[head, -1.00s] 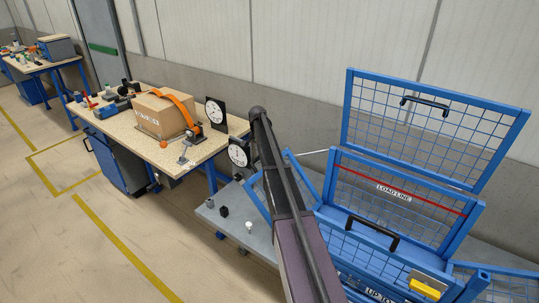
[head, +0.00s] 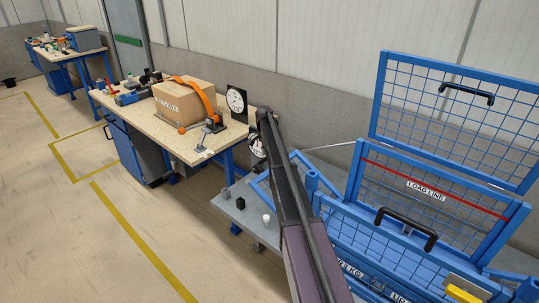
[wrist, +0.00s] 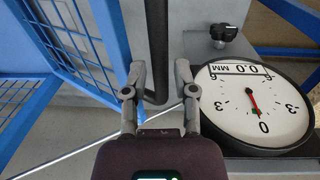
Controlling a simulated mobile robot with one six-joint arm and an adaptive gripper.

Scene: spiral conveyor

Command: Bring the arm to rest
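In the wrist view, my gripper (wrist: 159,88) has its two grey fingers standing apart. A black bent bar (wrist: 157,45) shows in the gap between them; I cannot tell whether the fingers touch it. In the head view, my dark arm (head: 291,200) rises from the bottom middle, and my gripper is hidden.
A blue mesh cage (head: 440,190) with a raised mesh panel (head: 455,95) stands right of my arm. A workbench (head: 195,145) with a cardboard box (head: 183,103) is at left. A round dial (wrist: 257,108) lies close right of my fingers. The floor at left is clear.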

